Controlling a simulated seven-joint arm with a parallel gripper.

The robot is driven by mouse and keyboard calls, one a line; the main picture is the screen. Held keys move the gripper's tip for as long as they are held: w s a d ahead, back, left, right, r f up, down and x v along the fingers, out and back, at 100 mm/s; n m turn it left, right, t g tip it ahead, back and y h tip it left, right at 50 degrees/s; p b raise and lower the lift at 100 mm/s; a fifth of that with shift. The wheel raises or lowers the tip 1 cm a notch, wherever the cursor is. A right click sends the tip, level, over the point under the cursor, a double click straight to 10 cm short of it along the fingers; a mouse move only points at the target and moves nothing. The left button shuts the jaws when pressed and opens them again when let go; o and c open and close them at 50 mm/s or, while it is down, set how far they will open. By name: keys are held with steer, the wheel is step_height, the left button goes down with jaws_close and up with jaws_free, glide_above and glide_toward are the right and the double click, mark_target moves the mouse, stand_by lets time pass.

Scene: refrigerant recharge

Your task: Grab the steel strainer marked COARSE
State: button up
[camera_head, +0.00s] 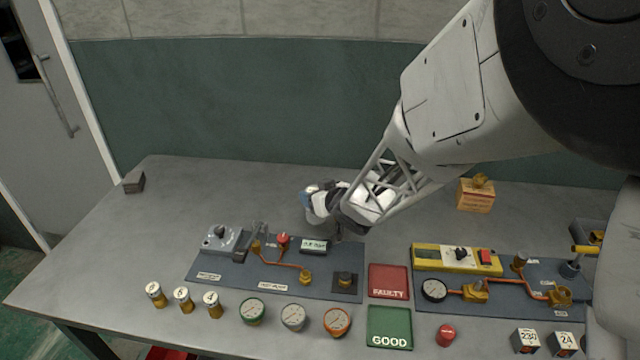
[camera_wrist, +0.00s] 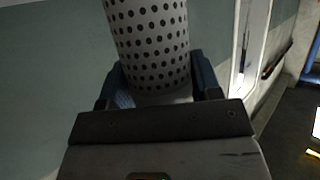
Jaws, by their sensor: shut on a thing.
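A grey perforated metal cylinder, which looks like the steel strainer (camera_wrist: 150,45), stands between the two fingers of my gripper (camera_wrist: 158,82) in the wrist view. The gripper is shut on it; its top runs out of the picture. No COARSE marking shows on the visible side, so I cannot read which strainer it is. In the head view my gripper (camera_head: 322,203) is over the back middle of the table, behind the left panel. The strainer cannot be made out clearly there.
The left panel (camera_head: 215,283) carries pipework, a red knob and a grey device. The right panel (camera_head: 510,310) has a gauge and pipes. Red FAULTY (camera_head: 388,281) and green GOOD (camera_head: 390,325) trays lie between. Gauges (camera_head: 294,317) line the front. A box (camera_head: 475,197) stands back right.

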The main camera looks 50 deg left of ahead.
steer(key=shift+s+d+r, duration=0.1)
steer(key=shift+s+d, duration=0.3)
steer(key=shift+d, duration=0.45)
steer(key=shift+s+d+r, duration=0.1)
steer(key=shift+s+d, duration=0.3)
steer(key=shift+d, duration=0.45)
